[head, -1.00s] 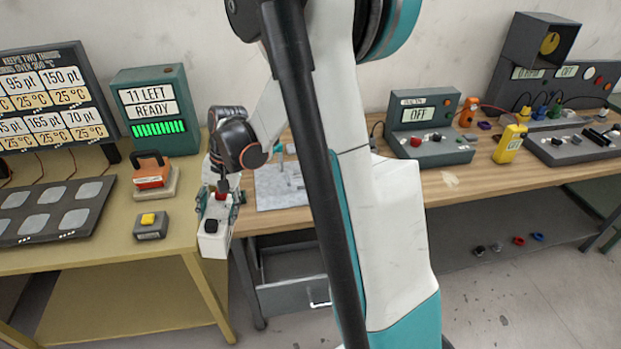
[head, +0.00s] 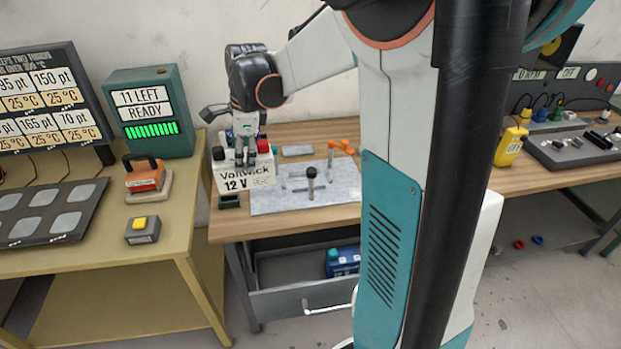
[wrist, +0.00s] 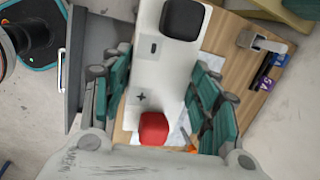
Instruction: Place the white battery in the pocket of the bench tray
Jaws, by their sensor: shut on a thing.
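The white battery (head: 246,180), marked "Voltvick 12 V", hangs upright in my gripper (head: 245,150) at the left end of the wooden bench. In the wrist view, my gripper (wrist: 158,75) has teal fingers on both long sides of the battery (wrist: 146,85). The battery's red cap (wrist: 153,128) and black cap (wrist: 185,20) show on its top. A flat grey plate (head: 325,203) with slots and a post lies on the bench, partly behind the battery. I cannot tell whether it is the bench tray; no pocket shows clearly. The battery hides what is under it.
A small dark green block (head: 229,201) sits at the bench's left edge, just below the battery. Below, an open drawer (head: 300,300) holds a blue container (head: 343,261). The yellow table (head: 175,250) stands at left with a button box (head: 142,230). My arm hides the bench middle.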

